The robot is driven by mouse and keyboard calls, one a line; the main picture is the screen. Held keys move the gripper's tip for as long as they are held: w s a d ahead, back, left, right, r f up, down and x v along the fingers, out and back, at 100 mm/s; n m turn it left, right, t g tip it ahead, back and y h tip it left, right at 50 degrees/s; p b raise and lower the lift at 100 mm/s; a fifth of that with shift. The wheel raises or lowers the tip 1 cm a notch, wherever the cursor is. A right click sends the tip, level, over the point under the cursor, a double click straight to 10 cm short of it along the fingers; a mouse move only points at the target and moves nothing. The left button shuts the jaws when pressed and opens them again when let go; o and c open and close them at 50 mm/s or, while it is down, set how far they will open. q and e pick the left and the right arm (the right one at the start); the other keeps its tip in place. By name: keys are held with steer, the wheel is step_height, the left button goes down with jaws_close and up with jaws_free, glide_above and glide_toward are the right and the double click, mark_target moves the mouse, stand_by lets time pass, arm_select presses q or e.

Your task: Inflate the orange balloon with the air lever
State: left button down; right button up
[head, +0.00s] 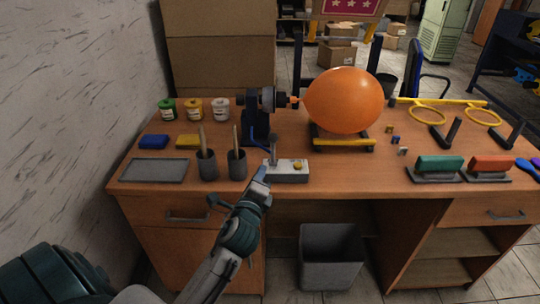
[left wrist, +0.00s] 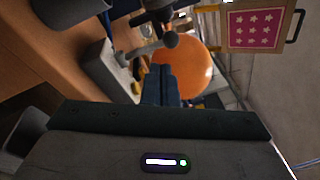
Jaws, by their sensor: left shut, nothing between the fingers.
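The orange balloon (head: 343,100) is large and rounded, with its neck at the nozzle of the dark inflator (head: 262,105). It rests over a yellow-edged cradle (head: 343,142) on the table. The air lever (head: 273,150) rises from a grey control box (head: 288,172) with a yellow button near the table's front edge. My left gripper (head: 263,176) is shut and empty, just in front of the box's left end. In the left wrist view the shut fingers (left wrist: 162,85) point toward the balloon (left wrist: 190,70), with the lever (left wrist: 150,48) beside them. My right gripper is not in view.
Two dark cups (head: 237,164) with sticks stand left of the box. Paint jars (head: 194,109), sponges and a grey tray (head: 154,170) lie farther left. Green and red stamps (head: 440,167) and yellow hoops are at right. A bin (head: 330,257) stands below the table.

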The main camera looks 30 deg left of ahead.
mark_target(272, 142)
arm_select(q)
steer(key=s+d+f+m+t+b, duration=0.1)
steer(key=s+d+m+t+b, duration=0.2)
steer(key=m, duration=1.1)
steer(key=shift+g, duration=0.7)
steer(key=p+x, duration=0.1)
steer(key=x, duration=0.3)
steer(key=a+x, duration=0.1)
steer(key=x, duration=0.4)
steer(key=p+x, duration=0.1)
steer(key=x, duration=0.3)
steer(key=shift+a+p, duration=0.25)
steer(key=shift+p, duration=0.05)
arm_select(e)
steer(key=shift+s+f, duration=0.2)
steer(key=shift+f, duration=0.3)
